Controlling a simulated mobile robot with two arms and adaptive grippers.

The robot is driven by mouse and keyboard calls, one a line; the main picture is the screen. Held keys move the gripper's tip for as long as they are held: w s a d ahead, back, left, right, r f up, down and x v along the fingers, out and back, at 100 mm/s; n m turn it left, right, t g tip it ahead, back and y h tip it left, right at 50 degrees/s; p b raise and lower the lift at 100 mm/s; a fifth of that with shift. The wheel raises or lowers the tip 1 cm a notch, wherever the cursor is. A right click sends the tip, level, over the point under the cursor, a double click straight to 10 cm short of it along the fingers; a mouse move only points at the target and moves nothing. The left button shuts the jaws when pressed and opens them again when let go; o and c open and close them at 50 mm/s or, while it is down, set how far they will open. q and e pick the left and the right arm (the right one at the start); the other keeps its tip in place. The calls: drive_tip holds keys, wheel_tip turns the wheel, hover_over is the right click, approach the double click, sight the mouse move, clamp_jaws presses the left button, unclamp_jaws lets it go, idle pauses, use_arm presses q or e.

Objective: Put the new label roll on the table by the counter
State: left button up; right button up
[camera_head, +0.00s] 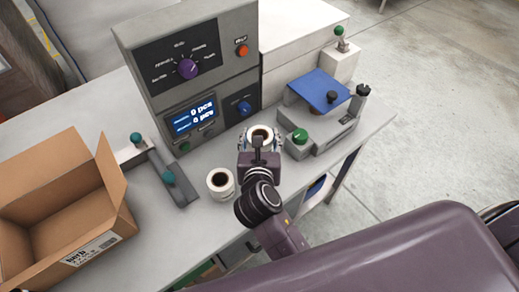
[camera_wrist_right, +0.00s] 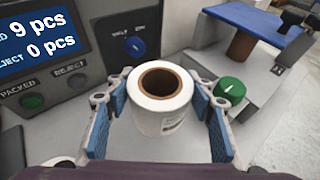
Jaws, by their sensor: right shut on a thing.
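A white label roll with a brown core (camera_head: 262,132) is between the fingers of my right gripper (camera_head: 261,143), in front of the counter. The right wrist view shows this roll (camera_wrist_right: 162,112) upright, with a blue finger pad on each side (camera_wrist_right: 162,120). My right gripper is shut on it. I cannot tell whether its base touches the table. A second white roll with a dark core (camera_head: 220,183) stands on the table (camera_head: 205,222), left of my right gripper. The grey counter (camera_head: 190,70) stands at the back, its display lit. My left gripper is not in view.
An open cardboard box (camera_head: 62,205) stands at the left of the table. A grey bar with teal knobs (camera_head: 172,178) lies between box and rolls. A device with a blue plate (camera_head: 320,90) and green knob (camera_head: 300,136) stands close on the right. Bare tabletop shows around the second roll.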

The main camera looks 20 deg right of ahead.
wheel_tip(320, 180, down, 5)
drive_tip(key=shift+f+b, duration=0.15)
drive_tip(key=shift+b, duration=0.2)
drive_tip(key=shift+f, duration=0.3)
drive_tip(key=o, duration=1.3)
drive_tip(key=shift+f, duration=0.15)
drive_tip(key=shift+c, duration=0.2)
drive_tip(key=shift+r, duration=0.2)
drive_tip(key=b+v, duration=0.1)
drive_tip(key=v, duration=1.1)
drive_tip(key=shift+f, duration=0.1)
